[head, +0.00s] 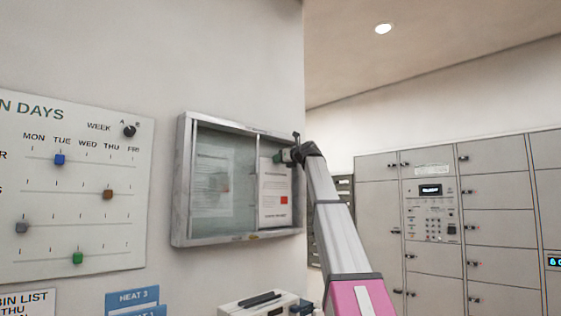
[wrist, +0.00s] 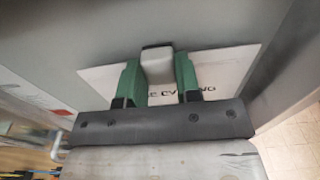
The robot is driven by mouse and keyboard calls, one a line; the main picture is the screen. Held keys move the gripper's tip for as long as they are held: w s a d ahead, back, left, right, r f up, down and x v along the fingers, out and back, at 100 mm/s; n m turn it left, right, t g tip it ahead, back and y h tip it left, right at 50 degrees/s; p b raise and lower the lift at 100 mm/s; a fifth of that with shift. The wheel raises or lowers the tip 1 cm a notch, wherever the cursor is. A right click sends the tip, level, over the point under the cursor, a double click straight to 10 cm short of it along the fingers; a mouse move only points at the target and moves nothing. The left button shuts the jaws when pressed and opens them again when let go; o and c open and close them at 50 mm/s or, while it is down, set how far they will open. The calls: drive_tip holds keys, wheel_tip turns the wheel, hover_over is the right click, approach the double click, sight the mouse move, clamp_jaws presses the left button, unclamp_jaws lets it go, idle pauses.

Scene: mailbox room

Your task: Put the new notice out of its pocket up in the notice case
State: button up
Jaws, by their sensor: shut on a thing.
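The notice case (head: 183,205) is a grey metal-framed box on the wall. Its left half holds a faded sheet (head: 212,180), seemingly behind glass. My gripper (head: 285,156) is at the case's upper right, by the notice's top edge. In the wrist view its green fingers (wrist: 158,80) are shut on a pale grey block (wrist: 157,63), which lies over a white sheet (wrist: 225,72) with part of the word "cycling" showing. The fingers and block hide some of the print. I cannot tell whether the sheet touches the case back.
A bin-days board (head: 75,240) with coloured sliders hangs left of the case. Blue cards (head: 133,298) and a pale box (head: 255,303) are below. Grey lockers (head: 500,220) stand at the right. The wall above the case is bare.

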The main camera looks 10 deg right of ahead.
drive_tip(key=shift+w+a, duration=0.45)
drive_tip(key=shift+w, duration=0.15)
idle(1.1)
drive_tip(key=o, duration=1)
drive_tip(key=shift+c, duration=0.2)
drive_tip(key=shift+s+d, duration=0.1)
drive_tip(key=v, duration=1)
drive_tip(key=shift+s+d, duration=0.15)
drive_tip(key=shift+s, duration=0.1)
